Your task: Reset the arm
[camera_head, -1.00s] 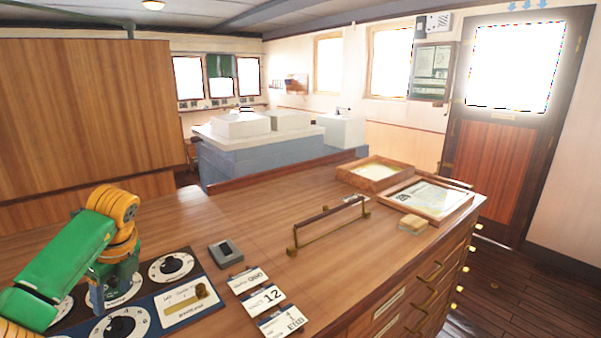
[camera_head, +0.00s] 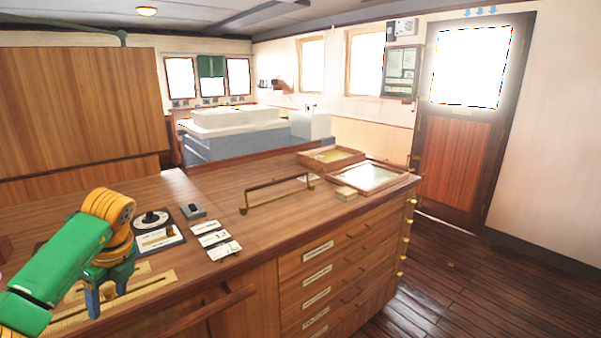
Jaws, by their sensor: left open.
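My left arm comes in from the left in green and orange. Its left gripper (camera_head: 107,300) points down, with its blue-grey fingers apart and nothing seen between them. It is in front of the wooden counter's (camera_head: 225,189) near left part, over a brass-coloured ruled strip (camera_head: 152,284) in the picture. Whether it touches anything there I cannot tell. My right arm and right gripper are not in view.
Dark floor (camera_head: 470,285) lies open at the right, before a door (camera_head: 452,165).

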